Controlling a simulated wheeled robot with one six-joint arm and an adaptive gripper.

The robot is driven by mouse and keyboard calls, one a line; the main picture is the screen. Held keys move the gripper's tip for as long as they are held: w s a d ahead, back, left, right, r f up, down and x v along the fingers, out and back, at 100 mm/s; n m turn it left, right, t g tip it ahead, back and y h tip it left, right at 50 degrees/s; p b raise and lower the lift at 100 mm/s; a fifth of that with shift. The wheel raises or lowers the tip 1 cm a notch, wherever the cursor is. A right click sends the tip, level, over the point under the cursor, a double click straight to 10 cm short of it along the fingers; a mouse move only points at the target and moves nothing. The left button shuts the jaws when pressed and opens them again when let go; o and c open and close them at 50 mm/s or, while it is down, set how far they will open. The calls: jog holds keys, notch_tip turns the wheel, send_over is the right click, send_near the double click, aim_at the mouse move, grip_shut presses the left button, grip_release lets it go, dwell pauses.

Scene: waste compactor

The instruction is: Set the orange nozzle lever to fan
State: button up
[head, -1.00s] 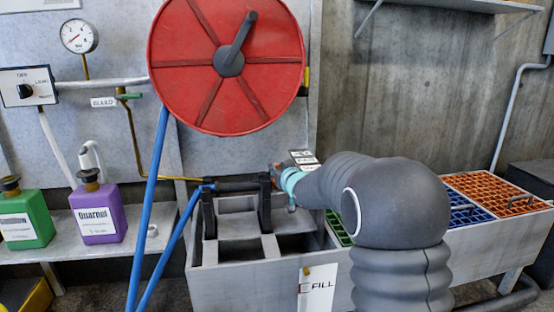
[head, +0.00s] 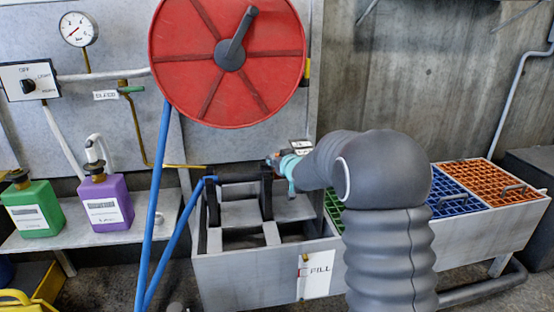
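The black spray nozzle (head: 238,180) lies across two black cradle posts above the grey trough, with its brass tip (head: 186,166) pointing left. A small orange-brown part (head: 273,159) shows at the nozzle's right end, beside my gripper. It may be the orange lever, but its setting cannot be read. My gripper (head: 284,164), with a teal band, is at this right end, close to or touching it. My dark arm comes in from the right and hides part of that area. The fingers are too small and too covered to tell open from shut.
A red hose reel (head: 228,65) hangs above, with blue hose running down in front. Green (head: 34,209) and purple (head: 104,203) bottles stand on the left shelf. A FILL tag (head: 318,277) hangs on the trough (head: 240,280). Blue and orange (head: 488,180) grates lie at right.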

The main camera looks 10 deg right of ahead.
jog(key=v, duration=1.2)
jog(key=shift+f, duration=0.1)
